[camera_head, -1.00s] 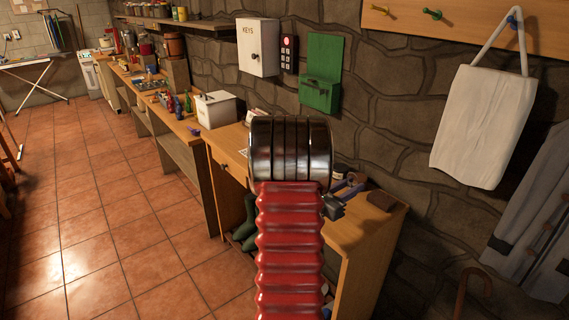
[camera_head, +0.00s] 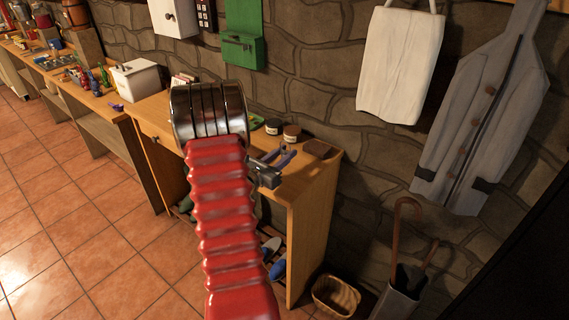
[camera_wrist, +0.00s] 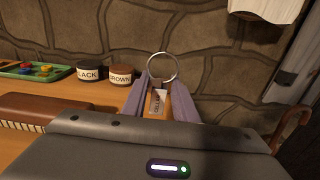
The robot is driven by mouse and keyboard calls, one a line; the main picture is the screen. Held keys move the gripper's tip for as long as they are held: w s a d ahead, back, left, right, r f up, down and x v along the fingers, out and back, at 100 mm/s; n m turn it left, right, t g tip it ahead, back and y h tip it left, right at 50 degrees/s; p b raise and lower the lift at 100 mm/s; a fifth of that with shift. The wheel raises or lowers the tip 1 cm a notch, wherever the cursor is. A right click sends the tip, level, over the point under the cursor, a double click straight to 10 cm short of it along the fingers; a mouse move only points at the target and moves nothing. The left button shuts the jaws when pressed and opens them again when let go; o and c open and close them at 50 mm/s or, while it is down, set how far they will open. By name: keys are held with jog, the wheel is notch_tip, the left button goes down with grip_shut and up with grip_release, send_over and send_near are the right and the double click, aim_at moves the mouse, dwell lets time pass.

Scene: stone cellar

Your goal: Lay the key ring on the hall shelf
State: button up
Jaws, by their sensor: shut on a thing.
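My gripper (camera_head: 284,157) is in front of the wooden hall shelf's top (camera_head: 310,176) in the head view, its fingers blue-purple. In the wrist view its fingertips (camera_wrist: 158,92) are closed on the key ring (camera_wrist: 162,66), a thin metal loop with a brown fob and a small tag between the fingers. The loop stands up above the fingertips, against the stone wall. The shelf's top (camera_wrist: 20,78) shows behind and to the left in the wrist view. I cannot tell how high the key ring is above it. In the head view the key ring is not discernible.
A black tin (camera_wrist: 88,71), a brown tin (camera_wrist: 121,75), a green tray (camera_wrist: 30,70) and a brush (camera_wrist: 45,106) occupy the shelf top. A basket (camera_head: 336,296) and an umbrella stand (camera_head: 396,296) are on the floor at right. A white bag and a grey coat hang above.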

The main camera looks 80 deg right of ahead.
jog(key=shift+f, duration=2.1)
jog(key=o, duration=0.9)
jog(key=v, duration=1.2)
jog(key=shift+w, duration=0.1)
